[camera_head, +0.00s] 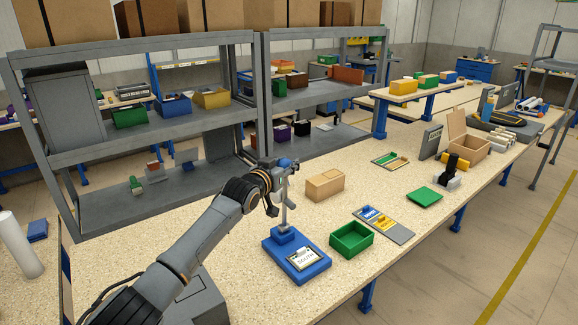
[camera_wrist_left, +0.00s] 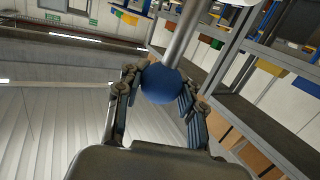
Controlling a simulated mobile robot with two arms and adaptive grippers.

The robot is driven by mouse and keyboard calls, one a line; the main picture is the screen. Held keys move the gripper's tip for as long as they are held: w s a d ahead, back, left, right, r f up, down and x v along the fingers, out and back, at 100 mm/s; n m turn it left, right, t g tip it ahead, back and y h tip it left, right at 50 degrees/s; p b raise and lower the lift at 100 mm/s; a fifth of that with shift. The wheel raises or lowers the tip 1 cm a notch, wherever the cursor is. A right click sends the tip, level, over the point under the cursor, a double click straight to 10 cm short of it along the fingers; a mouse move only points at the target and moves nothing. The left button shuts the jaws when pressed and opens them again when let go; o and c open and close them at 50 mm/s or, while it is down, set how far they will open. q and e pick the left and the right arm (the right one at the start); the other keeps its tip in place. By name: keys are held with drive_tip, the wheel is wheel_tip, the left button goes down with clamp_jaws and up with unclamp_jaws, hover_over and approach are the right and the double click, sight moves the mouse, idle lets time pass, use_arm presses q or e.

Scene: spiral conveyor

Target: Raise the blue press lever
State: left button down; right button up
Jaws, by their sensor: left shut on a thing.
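The blue press (camera_head: 313,274) stands on the workbench in front of me, with a labelled plate on its base. A thin grey upright rod (camera_head: 284,212) rises from its blue block. My left gripper (camera_head: 283,172) is at the top of the press. In the left wrist view, my left gripper (camera_wrist_left: 158,100) is shut on the blue ball knob (camera_wrist_left: 160,86) of the lever, with one finger on each side. A grey metal bar (camera_wrist_left: 184,34) runs from the knob toward the top of that view. The lever's angle is hard to tell in the head view. My right gripper is not in view.
A green open bin (camera_head: 351,240) stands right of the press, and a cardboard box (camera_head: 325,185) stands behind it. A grey board (camera_head: 399,233) with blue and yellow pieces lies further right. Grey shelving (camera_head: 262,105) rises behind the workbench.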

use_arm(q)
drive_tip(key=shift+w+a+f, duration=0.1)
drive_tip(key=shift+a+f, duration=0.35)
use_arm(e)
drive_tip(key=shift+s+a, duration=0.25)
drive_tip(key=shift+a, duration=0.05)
use_arm(q)
drive_tip(key=c, duration=1)
unclamp_jaws()
drive_tip(key=shift+o, duration=0.9)
drive_tip(key=shift+a, duration=0.25)
drive_tip(key=shift+a+r, duration=0.1)
drive_tip(key=shift+r, duration=0.05)
drive_tip(key=shift+s+d+r, duration=0.15)
drive_tip(key=shift+s+d, duration=0.05)
drive_tip(key=shift+d, duration=0.15)
drive_tip(key=shift+s, duration=0.15)
drive_tip(key=v, duration=1.1)
drive_tip(key=shift+s+a, duration=0.25)
drive_tip(key=shift+a, duration=0.1)
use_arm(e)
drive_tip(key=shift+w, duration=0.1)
